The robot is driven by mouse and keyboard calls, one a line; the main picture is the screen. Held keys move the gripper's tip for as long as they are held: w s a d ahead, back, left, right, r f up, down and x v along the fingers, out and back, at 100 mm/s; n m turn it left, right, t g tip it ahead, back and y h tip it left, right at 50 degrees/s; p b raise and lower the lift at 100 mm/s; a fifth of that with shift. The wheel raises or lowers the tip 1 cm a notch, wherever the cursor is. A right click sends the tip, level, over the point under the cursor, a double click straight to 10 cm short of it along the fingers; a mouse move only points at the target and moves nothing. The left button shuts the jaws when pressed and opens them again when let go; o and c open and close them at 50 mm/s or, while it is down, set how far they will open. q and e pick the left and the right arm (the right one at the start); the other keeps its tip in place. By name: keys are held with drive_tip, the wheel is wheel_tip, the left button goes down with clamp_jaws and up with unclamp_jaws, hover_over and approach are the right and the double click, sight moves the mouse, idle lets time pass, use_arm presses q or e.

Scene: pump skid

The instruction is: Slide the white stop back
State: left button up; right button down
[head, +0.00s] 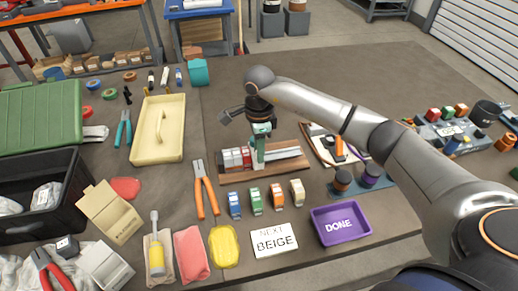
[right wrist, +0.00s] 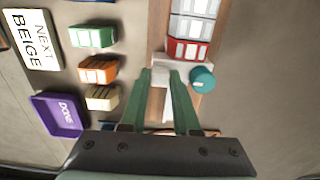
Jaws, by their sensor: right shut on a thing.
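The white stop (right wrist: 160,78) shows between my green fingertips in the right wrist view, by the end of a row of blocks. My right gripper (head: 259,160) is shut on it, low over the rail (head: 287,154); in the head view the fingers mostly hide the stop. The row has a red block (right wrist: 187,50) at the stop's end and pale grey blocks (right wrist: 195,22) beyond it. The row also shows in the head view (head: 235,158), left of my fingers. A teal knob (right wrist: 202,79) sits beside the fingertips. My left gripper is not in view.
Blue (head: 235,204), green (head: 256,201), orange (head: 276,197) and beige (head: 297,192) blocks stand in front of the wooden base (head: 217,192). A card reading NEXT BEIGE (head: 273,240) and a purple DONE tray (head: 341,224) lie nearer. Orange-handled pliers (head: 205,188) lie left of the base.

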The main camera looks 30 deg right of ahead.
idle(0.8)
drive_tip(key=d, duration=0.3)
drive_tip(key=s+d, duration=0.1)
drive_tip(key=d, duration=0.2)
drive_tip(key=s+d+b, duration=0.1)
drive_tip(key=d, duration=0.2)
drive_tip(key=shift+s, duration=0.15)
drive_tip(key=c, duration=0.6)
unclamp_jaws()
drive_tip(key=shift+c, duration=0.2)
drive_tip(key=shift+r, duration=0.1)
wheel_tip(320, 180, up, 12)
drive_tip(key=shift+r+b, duration=0.2)
drive_tip(key=shift+b, duration=0.15)
drive_tip(key=shift+s+f, duration=0.1)
